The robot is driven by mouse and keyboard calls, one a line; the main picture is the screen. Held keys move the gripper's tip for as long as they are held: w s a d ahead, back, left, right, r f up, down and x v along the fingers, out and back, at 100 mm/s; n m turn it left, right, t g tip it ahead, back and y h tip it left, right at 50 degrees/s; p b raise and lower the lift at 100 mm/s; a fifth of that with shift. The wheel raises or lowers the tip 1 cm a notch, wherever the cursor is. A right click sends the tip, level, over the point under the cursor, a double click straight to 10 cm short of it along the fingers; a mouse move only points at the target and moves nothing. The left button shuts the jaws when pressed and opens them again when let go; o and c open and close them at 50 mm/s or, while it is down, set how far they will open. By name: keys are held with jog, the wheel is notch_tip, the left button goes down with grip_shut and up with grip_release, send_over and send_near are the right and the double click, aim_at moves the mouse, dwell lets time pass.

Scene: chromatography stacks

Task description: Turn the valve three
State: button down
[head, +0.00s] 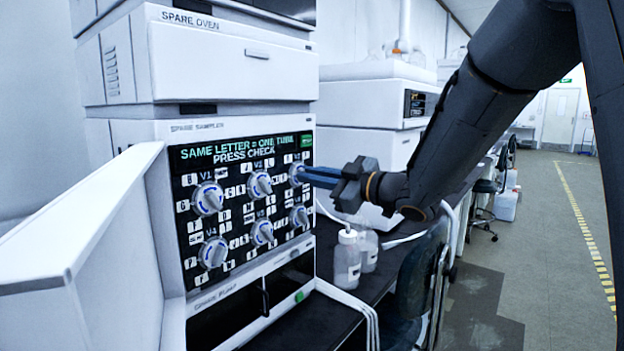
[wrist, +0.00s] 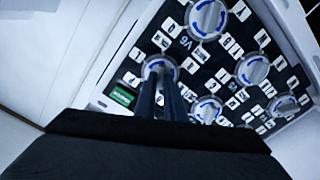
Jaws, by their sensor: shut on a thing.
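The valve panel (head: 236,216) carries two rows of round white knobs with blue marks and lettered labels. Valve three (head: 294,170) is the top right knob, and it also shows in the wrist view (wrist: 155,64). My gripper (head: 305,174) reaches it from the right, with its blue fingers shut on the knob. In the wrist view, my gripper's dark fingers (wrist: 162,80) cover the lower part of the knob. The fingers partly hide its pointer, so its exact setting cannot be told.
Knobs V2 (head: 260,184) and V6 (head: 298,216) sit close by. The screen (head: 240,151) reads "SAME LETTER = ONE TUBE, PRESS CHECK", with a green button (head: 306,141) beside it. Bottles (head: 347,262) with tubing stand on the bench below my arm.

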dwell(0.3)
jog(key=c, duration=1.8)
grip_release()
jog(key=shift+c, duration=0.2)
jog(key=v, duration=0.7)
jog(key=shift+s+d+b, duration=0.25)
jog(key=shift+d+b, duration=0.05)
jog(key=shift+b, duration=0.15)
